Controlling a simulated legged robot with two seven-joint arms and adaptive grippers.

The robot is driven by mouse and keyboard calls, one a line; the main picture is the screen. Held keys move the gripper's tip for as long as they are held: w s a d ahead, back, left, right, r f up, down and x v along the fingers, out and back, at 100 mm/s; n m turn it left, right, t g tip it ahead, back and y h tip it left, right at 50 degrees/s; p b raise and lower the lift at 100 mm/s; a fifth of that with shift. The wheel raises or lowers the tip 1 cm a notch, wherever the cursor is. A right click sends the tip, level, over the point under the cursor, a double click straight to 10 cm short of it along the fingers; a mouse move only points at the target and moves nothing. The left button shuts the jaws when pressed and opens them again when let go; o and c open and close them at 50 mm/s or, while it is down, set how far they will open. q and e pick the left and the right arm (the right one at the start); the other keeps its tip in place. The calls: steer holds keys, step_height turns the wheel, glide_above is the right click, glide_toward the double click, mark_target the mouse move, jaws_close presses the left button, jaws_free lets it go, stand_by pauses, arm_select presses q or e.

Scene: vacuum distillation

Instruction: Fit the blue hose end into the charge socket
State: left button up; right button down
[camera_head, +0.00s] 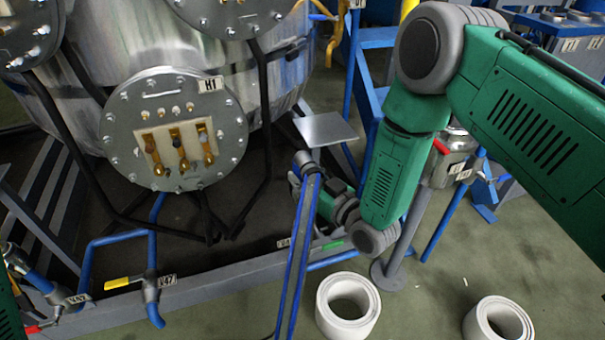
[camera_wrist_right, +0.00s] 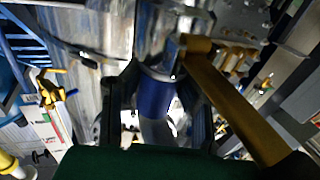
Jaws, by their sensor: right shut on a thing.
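My right gripper (camera_head: 312,172) is partly hidden by its own wrist, in front of the big steel vessel. It is shut on the blue hose (camera_head: 298,250), which hangs down from it in two strands. A grey fitting at the hose end (camera_head: 304,158) shows at the fingers. In the right wrist view the blue hose end (camera_wrist_right: 155,94) sits between the dark fingers, with bright metal just beyond it. I cannot tell whether it touches that metal. I cannot make out which part is the charge socket. My left gripper is not in view.
The steel vessel (camera_head: 170,45) carries a bolted flange (camera_head: 128,150) labelled H1. A flat grey plate (camera_head: 325,129) lies close beyond my right gripper. A yellow bar (camera_wrist_right: 235,105) crosses the right wrist view. White rings (camera_head: 342,325) stand on the floor, and blue valve pipes (camera_head: 86,265) at left.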

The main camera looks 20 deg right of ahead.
steer(key=c, duration=1.1)
jaws_free()
steer(key=shift+s+d+f, duration=0.1)
steer(key=shift+s, duration=0.15)
steer(key=shift+v, duration=5.7)
